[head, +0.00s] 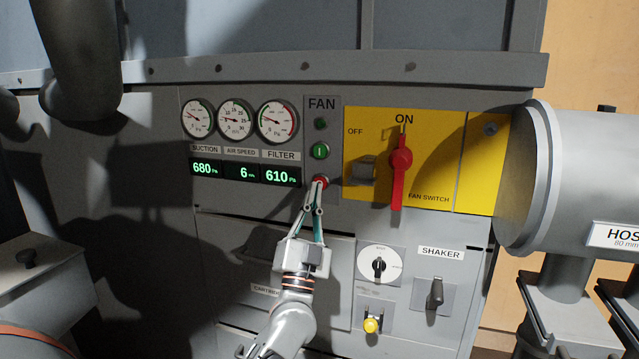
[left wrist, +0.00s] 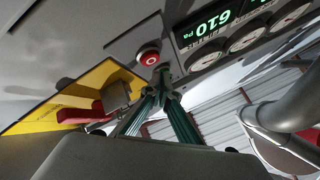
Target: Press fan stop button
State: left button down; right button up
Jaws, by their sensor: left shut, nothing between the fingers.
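The red fan stop button (head: 322,180) sits on the narrow FAN strip, below the green start button (head: 320,151). In the head view my left gripper (head: 318,185) reaches up from below, its fingertips overlapping the lower part of the red button. In the left wrist view the red button (left wrist: 150,59) shows a white ring mark, and the closed fingertips (left wrist: 163,70) are right beside its edge. The gripper is shut and empty. I cannot tell whether the tips touch the button. My right gripper is not in view.
The yellow fan switch plate (head: 432,191) with a red lever (head: 400,165) pointing to ON is right of the buttons. Gauges (head: 237,119) and lit displays (head: 245,172) are to the left. A shaker switch (head: 436,292), a dial (head: 379,264) and a yellow knob (head: 373,324) are below.

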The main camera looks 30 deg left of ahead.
pick_arm(q)
jog(key=s+p, duration=0.1)
jog(key=s, duration=0.1)
jog(key=s+d, duration=0.1)
jog(key=s, duration=0.1)
jog(key=shift+s+p, duration=0.1)
jog(key=shift+p, duration=0.3)
dwell(0.5)
